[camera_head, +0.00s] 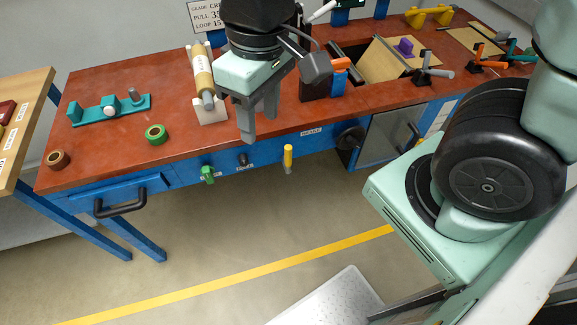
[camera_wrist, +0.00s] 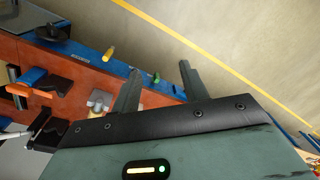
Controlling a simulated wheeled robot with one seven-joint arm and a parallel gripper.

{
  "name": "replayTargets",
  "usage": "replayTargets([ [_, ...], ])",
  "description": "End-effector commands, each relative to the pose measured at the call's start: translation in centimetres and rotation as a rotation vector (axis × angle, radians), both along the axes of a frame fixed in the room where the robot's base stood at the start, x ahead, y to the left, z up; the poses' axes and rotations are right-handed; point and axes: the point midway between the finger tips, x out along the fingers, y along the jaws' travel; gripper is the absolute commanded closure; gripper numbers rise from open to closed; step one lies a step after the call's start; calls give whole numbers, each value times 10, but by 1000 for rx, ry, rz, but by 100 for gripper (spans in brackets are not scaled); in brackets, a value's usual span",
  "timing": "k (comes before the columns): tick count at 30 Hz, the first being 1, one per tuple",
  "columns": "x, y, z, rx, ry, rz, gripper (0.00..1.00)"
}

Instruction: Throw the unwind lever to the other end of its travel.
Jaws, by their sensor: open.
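Small levers stand out from the blue front panel of the red-topped bench: a green one (camera_head: 208,174), a black one (camera_head: 242,159) and a yellow one (camera_head: 288,158). Their small labels are too blurred to read, so I cannot tell which is the unwind lever. My gripper (camera_head: 259,128) is open and empty, fingers pointing down above the bench's front edge, near the black lever in the picture. In the wrist view, the yellow lever (camera_wrist: 109,53) is left of my fingers, and the green lever (camera_wrist: 156,78) shows between them, apart from both.
A cream roll (camera_head: 201,72) on a white stand is left of my gripper. Green tape (camera_head: 156,134), brown tape (camera_head: 58,160) and a teal fixture (camera_head: 110,108) lie at left. The floor in front is clear.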

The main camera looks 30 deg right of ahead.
Motion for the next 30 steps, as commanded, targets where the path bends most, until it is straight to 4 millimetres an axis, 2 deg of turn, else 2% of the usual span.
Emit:
replayTargets([
  [1, 16, -6, -35, 1, 4, -45, 56],
  [8, 82, -45, -110, -9, 13, -230, 56],
  [15, 141, -105, -190, -40, 15, -418, 56],
  [18, 157, -129, -214, -55, 14, -479, 56],
  [22, 170, -151, -232, -70, 13, -530, 56],
  [25, 174, -159, -237, -76, 13, -547, 56],
  [30, 175, -161, -247, -79, 16, -552, 56],
])
